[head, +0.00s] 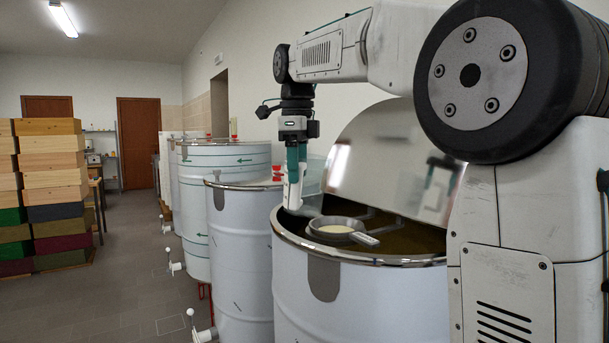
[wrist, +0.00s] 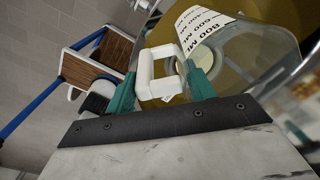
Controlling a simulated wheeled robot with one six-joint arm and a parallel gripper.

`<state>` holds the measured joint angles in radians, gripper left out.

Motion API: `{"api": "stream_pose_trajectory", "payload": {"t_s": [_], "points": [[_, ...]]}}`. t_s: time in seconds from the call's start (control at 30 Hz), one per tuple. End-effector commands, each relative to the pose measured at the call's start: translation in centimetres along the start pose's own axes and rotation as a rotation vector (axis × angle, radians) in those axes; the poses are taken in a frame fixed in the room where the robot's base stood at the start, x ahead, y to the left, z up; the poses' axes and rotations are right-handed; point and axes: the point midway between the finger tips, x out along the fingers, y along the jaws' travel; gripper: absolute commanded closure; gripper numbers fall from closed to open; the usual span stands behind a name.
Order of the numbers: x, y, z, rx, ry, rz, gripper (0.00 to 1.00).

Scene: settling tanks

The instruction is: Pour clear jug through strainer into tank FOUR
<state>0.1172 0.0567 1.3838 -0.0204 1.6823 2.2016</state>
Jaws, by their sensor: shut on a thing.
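My gripper (head: 296,168) is shut on the white handle of the clear jug (wrist: 235,50); its green fingers (wrist: 160,78) sit on either side of the handle in the wrist view. The jug has a white scale marked in ML. In the head view only a white part (head: 292,192) shows clearly below my gripper, over the left rim of the nearest tank (head: 360,300). The strainer (head: 337,230), a grey pan shape with a pale middle and a handle, rests across that tank's open top. Brown-gold content shows inside. I cannot read a tank number or tell the jug's fill.
A raised shiny lid (head: 390,160) stands behind the opening. More white tanks (head: 240,240) with taps (head: 200,330) line up to the left. Stacked wooden and coloured boxes (head: 50,190) stand far left. The tiled floor (head: 130,270) between is clear.

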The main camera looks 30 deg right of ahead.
Motion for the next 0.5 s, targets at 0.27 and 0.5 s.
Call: {"api": "stream_pose_trajectory", "payload": {"t_s": [0.27,0.5], "points": [[-0.3,0.0,0.1,-0.001,0.068,0.000,0.78],[-1.4,-0.1,0.1,-0.001,0.065,-0.002,0.78]]}}
